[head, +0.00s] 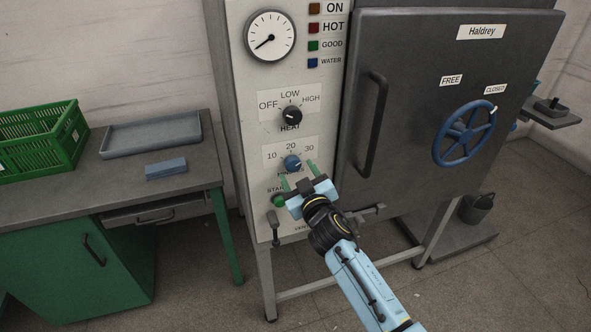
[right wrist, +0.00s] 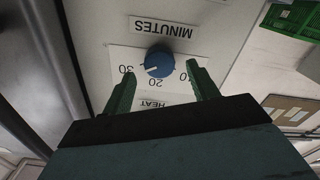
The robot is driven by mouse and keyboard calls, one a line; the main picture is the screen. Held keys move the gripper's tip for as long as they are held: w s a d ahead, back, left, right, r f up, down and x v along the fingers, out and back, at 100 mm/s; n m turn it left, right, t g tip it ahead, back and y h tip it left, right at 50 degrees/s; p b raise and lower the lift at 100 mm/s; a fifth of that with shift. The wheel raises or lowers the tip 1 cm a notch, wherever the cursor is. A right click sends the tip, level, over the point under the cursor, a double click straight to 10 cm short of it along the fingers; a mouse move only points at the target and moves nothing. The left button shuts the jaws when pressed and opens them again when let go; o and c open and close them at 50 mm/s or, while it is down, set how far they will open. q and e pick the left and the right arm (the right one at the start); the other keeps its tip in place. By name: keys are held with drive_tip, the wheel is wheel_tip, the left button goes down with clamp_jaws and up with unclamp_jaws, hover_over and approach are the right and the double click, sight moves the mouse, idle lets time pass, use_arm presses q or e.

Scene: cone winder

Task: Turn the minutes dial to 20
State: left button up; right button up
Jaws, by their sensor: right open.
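The blue minutes dial (head: 292,162) sits on the pale control panel, below the heat knob, with 10, 20 and 30 printed around it. In the right wrist view the dial (right wrist: 158,60) appears upside down, and its white mark points toward the 30 side. My right gripper (head: 297,172) is open just in front of the dial. Its green fingers (right wrist: 161,68) lie on either side of the dial in the wrist view, apart from it as far as I can tell. The word below the dial is partly hidden by the gripper in the head view. My left gripper is out of view.
The black heat knob (head: 291,116) is above the dial, and a green start button (head: 278,200) is below. A grey door (head: 415,130) with a long handle (head: 372,122) and blue wheel (head: 464,135) stands to the right. A bench (head: 110,178) stands left.

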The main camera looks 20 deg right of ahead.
sight(293, 164)
drive_tip(key=shift+w, duration=1.3)
drive_tip(key=c, duration=1)
